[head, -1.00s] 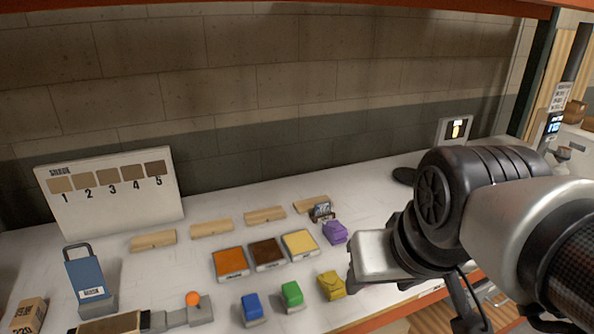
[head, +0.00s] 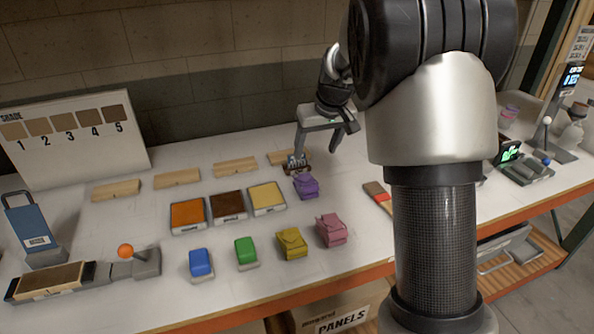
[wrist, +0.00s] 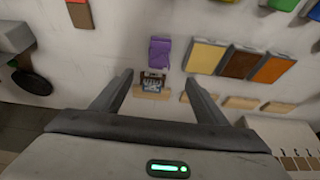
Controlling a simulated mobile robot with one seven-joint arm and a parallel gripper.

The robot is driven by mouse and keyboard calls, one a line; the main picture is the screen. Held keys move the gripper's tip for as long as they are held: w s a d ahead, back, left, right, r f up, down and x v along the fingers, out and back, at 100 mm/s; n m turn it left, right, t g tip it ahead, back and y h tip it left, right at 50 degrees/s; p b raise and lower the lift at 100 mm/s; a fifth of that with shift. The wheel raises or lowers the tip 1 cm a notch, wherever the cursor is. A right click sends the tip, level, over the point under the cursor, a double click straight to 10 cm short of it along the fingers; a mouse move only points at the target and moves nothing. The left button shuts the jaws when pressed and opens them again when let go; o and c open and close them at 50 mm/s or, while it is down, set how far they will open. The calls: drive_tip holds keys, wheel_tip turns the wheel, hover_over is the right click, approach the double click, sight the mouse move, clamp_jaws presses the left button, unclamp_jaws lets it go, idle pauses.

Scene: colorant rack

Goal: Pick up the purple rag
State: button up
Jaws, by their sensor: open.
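The purple rag (head: 306,186) is a small folded bundle on the white tabletop, right of the yellow panel (head: 267,197). It also shows in the wrist view (wrist: 159,50), above the gap between my fingertips. My gripper (head: 318,150) is open and empty, over the back of the table beyond the rag. In the wrist view my fingers (wrist: 158,80) stand wide apart and do not touch the rag. A small dark labelled item (wrist: 152,83) on a wooden block shows between the fingers, just beside the rag.
A yellow rag (head: 291,243) and a pink rag (head: 331,230) lie nearer the front edge, with green (head: 246,252) and blue (head: 201,263) items to the left. Brown (head: 227,206) and orange (head: 188,215) panels stand left of the yellow one. The back wall is close.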

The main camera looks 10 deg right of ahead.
sight(306, 179)
drive_tip(key=x, duration=1.8)
drive_tip(key=shift+w+d+f, duration=0.1)
drive_tip(key=shift+w+f, duration=0.2)
drive_tip(key=shift+w, duration=0.15)
drive_tip(key=c, duration=1.1)
wheel_tip(306, 179, up, 10)
drive_tip(key=shift+c, duration=0.2)
